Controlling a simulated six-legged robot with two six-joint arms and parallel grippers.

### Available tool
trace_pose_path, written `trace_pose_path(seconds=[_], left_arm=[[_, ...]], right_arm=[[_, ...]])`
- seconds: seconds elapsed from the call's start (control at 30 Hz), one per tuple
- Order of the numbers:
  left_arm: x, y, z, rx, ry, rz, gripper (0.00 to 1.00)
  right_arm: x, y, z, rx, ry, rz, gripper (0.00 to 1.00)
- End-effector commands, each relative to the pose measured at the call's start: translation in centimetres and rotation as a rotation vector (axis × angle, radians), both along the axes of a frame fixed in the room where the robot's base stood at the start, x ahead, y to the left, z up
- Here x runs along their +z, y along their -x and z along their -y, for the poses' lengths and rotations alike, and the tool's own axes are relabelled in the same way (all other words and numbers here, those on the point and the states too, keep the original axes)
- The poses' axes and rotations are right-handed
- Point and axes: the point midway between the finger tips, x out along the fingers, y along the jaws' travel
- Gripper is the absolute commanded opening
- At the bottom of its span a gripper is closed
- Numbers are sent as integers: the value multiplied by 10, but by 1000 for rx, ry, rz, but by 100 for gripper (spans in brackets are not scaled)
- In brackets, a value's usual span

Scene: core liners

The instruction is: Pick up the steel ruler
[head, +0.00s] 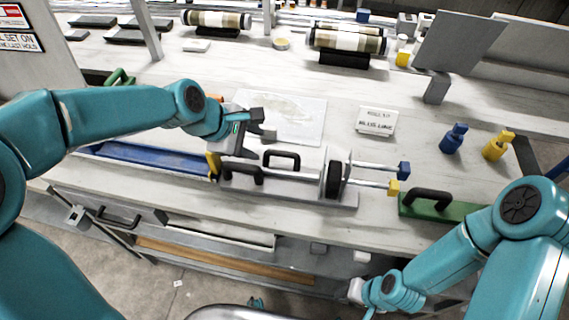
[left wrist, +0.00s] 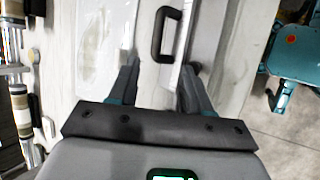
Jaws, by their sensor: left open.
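I cannot pick out the steel ruler with certainty in either view. A thin pale metal edge (left wrist: 176,78) runs between the fingers in the left wrist view, but I cannot tell if it is the ruler. My left gripper (head: 252,138) is open, above the left end of the grey fixture (head: 285,190) with black handles. It also shows in the left wrist view (left wrist: 158,80), with its fingers apart and nothing seen held. My right arm hangs low at the bench front; its jaws are not clear.
A blue channel (head: 150,158) lies left of the fixture. A pale sheet (head: 300,115) lies behind it. A small label card (head: 377,121), a blue bottle (head: 453,139) and a yellow bottle (head: 497,146) stand to the right. A green handled piece (head: 440,208) lies near the front edge.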

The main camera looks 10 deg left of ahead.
Motion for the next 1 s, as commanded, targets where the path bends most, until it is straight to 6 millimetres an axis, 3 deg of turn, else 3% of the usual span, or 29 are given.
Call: trace_pose_path(seconds=[0.1,0.37,0.6,0.9,0.93,1.0], left_arm=[[-21,-10,10,-3,0,-3,48],[-39,-22,21,-5,0,-3,48],[-70,-42,35,-5,1,-2,48],[-76,-46,38,-5,0,1,48],[-76,-46,38,-5,0,1,45],[-76,-46,38,-5,0,1,22]], right_arm=[[-1,0,0,-1,0,1,34],[0,0,0,0,0,1,34],[2,0,0,-1,0,1,34],[2,0,0,-1,0,1,34],[2,0,0,-1,0,1,34],[2,0,0,-1,0,1,34]])
